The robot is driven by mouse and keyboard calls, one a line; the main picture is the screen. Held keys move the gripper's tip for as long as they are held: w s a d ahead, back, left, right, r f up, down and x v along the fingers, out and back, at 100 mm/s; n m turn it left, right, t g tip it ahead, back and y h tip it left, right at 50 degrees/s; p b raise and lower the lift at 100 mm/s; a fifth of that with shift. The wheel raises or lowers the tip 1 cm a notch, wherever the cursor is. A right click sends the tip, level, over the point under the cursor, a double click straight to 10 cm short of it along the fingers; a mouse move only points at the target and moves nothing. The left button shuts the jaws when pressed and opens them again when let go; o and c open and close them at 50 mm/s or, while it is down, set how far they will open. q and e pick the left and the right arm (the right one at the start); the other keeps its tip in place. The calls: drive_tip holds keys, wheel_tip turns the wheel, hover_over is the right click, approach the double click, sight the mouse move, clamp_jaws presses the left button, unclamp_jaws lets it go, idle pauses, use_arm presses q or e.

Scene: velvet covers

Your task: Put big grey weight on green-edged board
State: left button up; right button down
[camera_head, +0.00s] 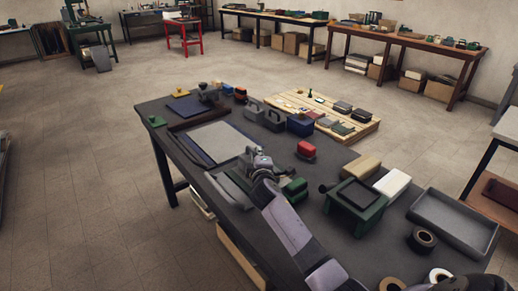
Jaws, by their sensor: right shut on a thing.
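My right gripper (250,162) is over the middle of the dark workbench, its arm reaching in from the lower right. It is shut on a grey thing (234,187), partly hidden by the gripper and arm; I cannot tell for sure that this is the big grey weight. Two grey blocks with handle-like tops, one of them here (273,121), stand farther back on the bench. My left gripper is not in view.
A flat pale grey panel (213,142) lies left of the gripper.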

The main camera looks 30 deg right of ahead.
drive_tip(key=c, duration=2.1)
unclamp_jaws()
drive_tip(key=shift+f, duration=0.25)
drive_tip(key=shift+c, duration=0.2)
drive_tip(key=o, duration=0.3)
drive_tip(key=shift+s+a+r, duration=0.15)
drive_tip(key=shift+s+r, duration=0.05)
drive_tip(key=shift+r, duration=0.05)
drive_tip(key=shift+o, duration=0.9)
drive_tip(key=shift+s+a+r+p, duration=0.1)
drive_tip(key=shift+s+a+p, duration=0.1)
drive_tip(key=shift+s+p, duration=0.1)
drive_tip(key=p+v, duration=0.4)
drive_tip(key=v, duration=0.7)
drive_tip(key=shift+s, duration=0.15)
